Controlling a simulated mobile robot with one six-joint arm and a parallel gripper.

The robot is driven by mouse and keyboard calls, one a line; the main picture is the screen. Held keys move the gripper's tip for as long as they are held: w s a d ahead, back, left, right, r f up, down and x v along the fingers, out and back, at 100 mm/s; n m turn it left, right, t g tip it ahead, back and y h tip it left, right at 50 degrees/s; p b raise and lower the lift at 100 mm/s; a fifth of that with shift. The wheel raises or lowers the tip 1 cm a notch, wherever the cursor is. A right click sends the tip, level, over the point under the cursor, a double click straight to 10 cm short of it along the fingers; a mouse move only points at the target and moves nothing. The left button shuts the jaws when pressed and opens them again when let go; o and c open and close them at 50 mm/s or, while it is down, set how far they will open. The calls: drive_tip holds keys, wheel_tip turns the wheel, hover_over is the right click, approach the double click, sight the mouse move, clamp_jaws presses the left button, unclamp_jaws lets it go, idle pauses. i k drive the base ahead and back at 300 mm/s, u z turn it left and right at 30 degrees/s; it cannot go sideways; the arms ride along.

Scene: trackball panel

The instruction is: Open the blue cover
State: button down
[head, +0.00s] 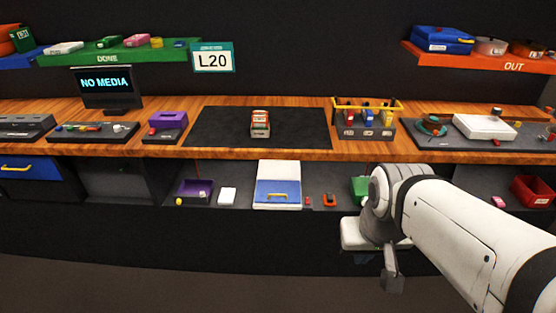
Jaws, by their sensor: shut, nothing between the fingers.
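A grey panel (366,133) with a yellow rail stands on the wooden bench, right of centre. It carries a row of small coloured covers. The blue cover (367,117) is in the middle, between a red one (351,116) and a yellow one (386,118). The blue cover looks down, but it is too small to be sure. My gripper (391,282) hangs low at the right of centre, below the lower shelf. It is shut and empty, well apart from the panel.
A dark mat (215,125) lies left of the panel with a small stacked item (260,123) on it. A white and blue box (278,193) stands on the lower shelf. A device with a white plate (484,127) is right of the panel. The floor in front is clear.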

sight(266, 190)
drive_tip(key=z, duration=0.05)
drive_tip(key=i, duration=1)
drive_tip(key=u, duration=0.05)
